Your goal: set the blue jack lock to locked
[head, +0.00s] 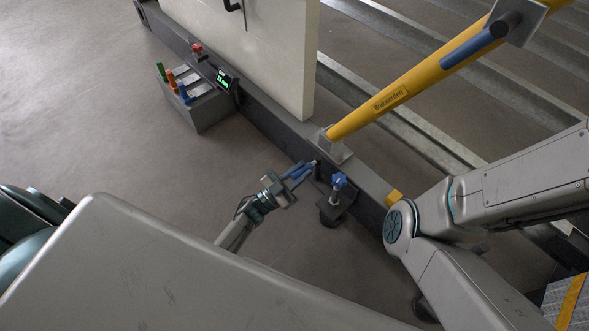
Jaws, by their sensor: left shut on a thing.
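My left gripper (301,173) reaches in low at the middle of the head view, beside the dark base rail. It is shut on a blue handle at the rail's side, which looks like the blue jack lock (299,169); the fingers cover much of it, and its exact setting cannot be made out. Just right of it, a blue star-shaped knob (338,180) stands on a jack with a dark round foot (331,214). My right arm comes in from the right, and its gripper does not show.
A yellow bar (410,85) with a blue sleeve (467,47) slants up from the rail. A white door panel (265,50) stands behind. A grey box (205,107) with coloured handles and a green display (223,79) sit at upper left. The floor left of my gripper is clear.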

